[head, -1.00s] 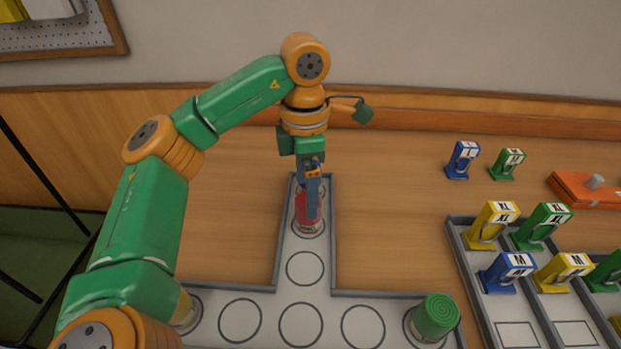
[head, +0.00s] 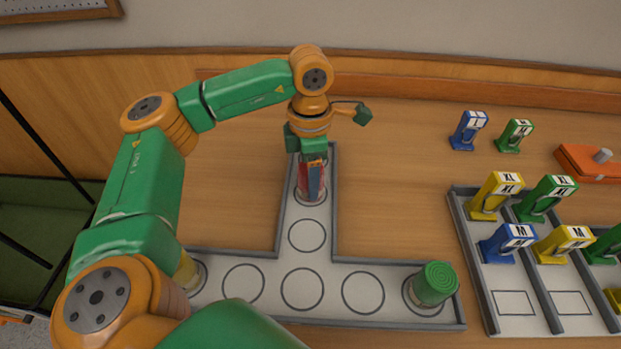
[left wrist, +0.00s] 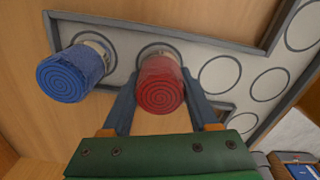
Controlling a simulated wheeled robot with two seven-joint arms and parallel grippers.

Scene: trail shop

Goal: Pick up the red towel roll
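The red towel roll (left wrist: 160,87) stands upright on a circle of the grey T-shaped tray (left wrist: 118,80). It also shows in the head view (head: 303,189), partly hidden by my gripper. My left gripper (head: 313,182) points down over it. In the left wrist view, its two blue fingers (left wrist: 160,75) stand on either side of the red roll. Narrow gaps seem to show beside the roll, so the fingers look open around it. The right gripper is not in view.
A blue towel roll (left wrist: 72,74) stands close beside the red one, hidden in the head view. A green roll (head: 435,285) stands at the tray's right end, a yellow one (head: 188,272) at its left. The wooden table between is clear.

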